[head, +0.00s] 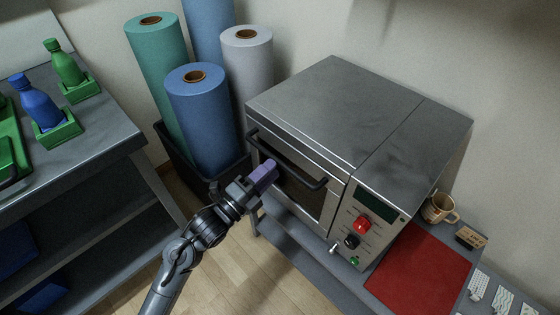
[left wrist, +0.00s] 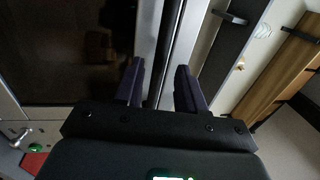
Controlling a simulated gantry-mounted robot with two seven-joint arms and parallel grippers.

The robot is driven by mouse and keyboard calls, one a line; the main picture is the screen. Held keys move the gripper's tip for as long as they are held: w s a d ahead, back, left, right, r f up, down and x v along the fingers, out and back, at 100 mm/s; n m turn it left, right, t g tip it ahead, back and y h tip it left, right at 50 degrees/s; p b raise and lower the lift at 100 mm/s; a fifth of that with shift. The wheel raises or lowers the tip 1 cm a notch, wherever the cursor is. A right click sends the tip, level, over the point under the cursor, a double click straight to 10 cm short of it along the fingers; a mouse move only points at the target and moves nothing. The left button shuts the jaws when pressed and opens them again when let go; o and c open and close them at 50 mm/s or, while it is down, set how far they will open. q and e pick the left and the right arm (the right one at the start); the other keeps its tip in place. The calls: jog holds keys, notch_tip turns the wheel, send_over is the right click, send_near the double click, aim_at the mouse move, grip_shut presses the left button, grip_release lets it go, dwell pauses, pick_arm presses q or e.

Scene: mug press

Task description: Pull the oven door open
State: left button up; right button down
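The grey oven (head: 360,115) stands on a bench, its door (head: 300,193) shut against the body. A dark handle bar (head: 308,183) runs across the upper part of the door. My left gripper (head: 266,172) is at the left part of the handle. In the left wrist view its two purple fingers (left wrist: 160,85) are apart, with a dark strip that looks like the handle (left wrist: 176,45) running between them. I cannot tell whether they touch it. The dark door glass (left wrist: 70,50) lies to their left. My right gripper is not in view.
A bin (head: 190,170) of tall rolls stands left of the oven. A shelf unit (head: 110,130) with bottles is at the far left. A red mat (head: 420,270) and a mug (head: 438,207) are right of the oven. The floor (head: 240,265) before the oven is clear.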

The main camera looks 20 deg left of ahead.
aim_at(280, 160)
pick_arm(q)
jog(key=shift+x, duration=2.2)
jog(key=shift+c, duration=0.3)
grip_shut()
